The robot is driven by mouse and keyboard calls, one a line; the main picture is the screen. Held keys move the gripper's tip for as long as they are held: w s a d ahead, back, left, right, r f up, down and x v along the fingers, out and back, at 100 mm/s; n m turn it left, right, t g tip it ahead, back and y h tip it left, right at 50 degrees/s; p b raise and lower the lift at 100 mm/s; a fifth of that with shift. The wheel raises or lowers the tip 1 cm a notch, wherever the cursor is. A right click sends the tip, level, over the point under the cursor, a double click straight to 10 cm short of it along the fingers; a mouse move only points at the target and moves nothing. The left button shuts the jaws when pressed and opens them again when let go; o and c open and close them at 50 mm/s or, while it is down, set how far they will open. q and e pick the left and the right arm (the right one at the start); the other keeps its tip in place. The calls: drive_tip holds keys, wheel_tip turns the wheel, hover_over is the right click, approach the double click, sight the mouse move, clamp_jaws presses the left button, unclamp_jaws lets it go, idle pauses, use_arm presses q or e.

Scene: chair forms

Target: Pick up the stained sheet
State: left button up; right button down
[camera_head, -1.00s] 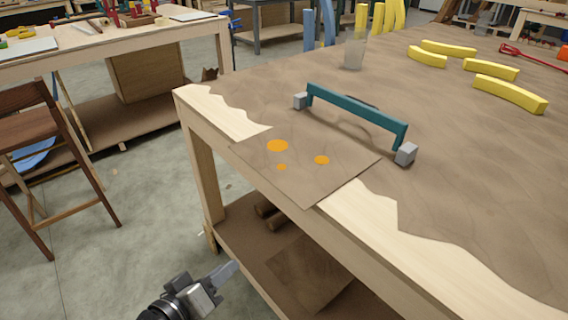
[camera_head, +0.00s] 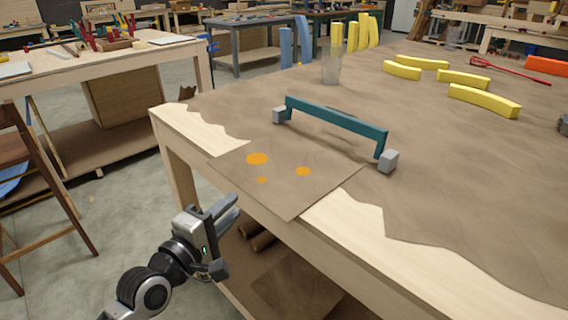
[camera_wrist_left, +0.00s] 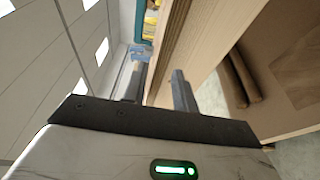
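The stained sheet (camera_head: 288,197) is a flat brown sheet with three orange spots. It lies at the near edge of the large workbench, and its near side sticks out a little past the edge. My left gripper (camera_head: 230,207) is in front of the bench, just left of and below the sheet's near side, apart from it. In the left wrist view its two fingers (camera_wrist_left: 158,88) stand apart with nothing between them, facing the bench's wooden edge. The sheet cannot be made out clearly in that view. My right gripper is not in view.
A teal bar with grey end blocks (camera_head: 335,119) stands on the workbench (camera_head: 440,220) just behind the sheet. Yellow curved pieces (camera_head: 484,100) and a clear container (camera_head: 331,69) are farther back. A wooden chair (camera_head: 30,190) stands left. The lower shelf holds brown rolls (camera_head: 258,238).

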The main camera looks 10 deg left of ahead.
use_arm(q)
drive_tip(key=x, duration=0.5)
drive_tip(key=shift+w+d+r, duration=0.1)
drive_tip(key=shift+w+r, duration=0.05)
drive_tip(key=shift+w, duration=0.05)
clamp_jaws()
